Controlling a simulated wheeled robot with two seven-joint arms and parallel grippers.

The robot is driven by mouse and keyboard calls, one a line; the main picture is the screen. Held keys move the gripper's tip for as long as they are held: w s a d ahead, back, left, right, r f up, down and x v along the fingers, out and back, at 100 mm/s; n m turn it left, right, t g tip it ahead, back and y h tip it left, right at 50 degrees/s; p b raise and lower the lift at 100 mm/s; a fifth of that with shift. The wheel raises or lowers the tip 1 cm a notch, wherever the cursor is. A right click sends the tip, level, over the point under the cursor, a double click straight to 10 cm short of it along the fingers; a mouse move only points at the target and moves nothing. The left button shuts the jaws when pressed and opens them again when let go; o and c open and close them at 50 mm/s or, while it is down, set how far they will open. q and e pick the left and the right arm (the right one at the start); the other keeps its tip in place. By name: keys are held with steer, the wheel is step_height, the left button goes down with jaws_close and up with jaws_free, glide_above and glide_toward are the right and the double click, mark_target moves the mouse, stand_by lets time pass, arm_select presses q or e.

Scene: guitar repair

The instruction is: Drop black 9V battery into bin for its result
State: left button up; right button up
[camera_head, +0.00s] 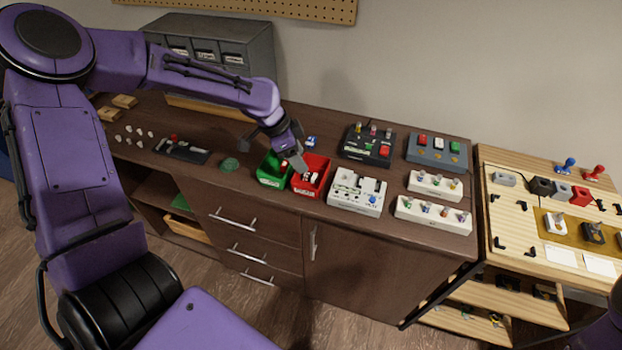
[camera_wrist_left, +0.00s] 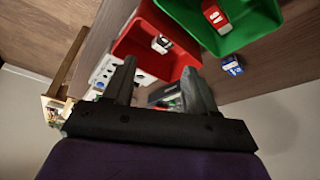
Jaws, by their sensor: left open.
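The red bin (camera_head: 322,166) and green bin (camera_head: 266,175) stand side by side on the dark wood counter. My left gripper (camera_head: 296,164) is above the bins; it is open and empty in the left wrist view (camera_wrist_left: 159,70). In that view, a small dark battery with a white label (camera_wrist_left: 162,43) lies inside the red bin (camera_wrist_left: 135,38), apart from my fingers. A red battery (camera_wrist_left: 215,14) lies in the green bin (camera_wrist_left: 245,35). A blue battery (camera_head: 311,141) lies on the counter behind the bins. My right gripper is out of view.
A white tester box (camera_head: 356,194) stands right of the red bin. Pedals and white knob strips (camera_head: 433,214) fill the counter's right side. A green round item (camera_head: 230,164) lies left of the bins. A grey drawer cabinet (camera_head: 255,50) stands behind. The front-left counter is fairly clear.

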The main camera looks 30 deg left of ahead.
arm_select(q)
steer(key=v, duration=0.7)
steer(key=shift+r, duration=0.3)
steer(key=shift+s+a+f, duration=0.1)
steer(key=shift+s, duration=0.05)
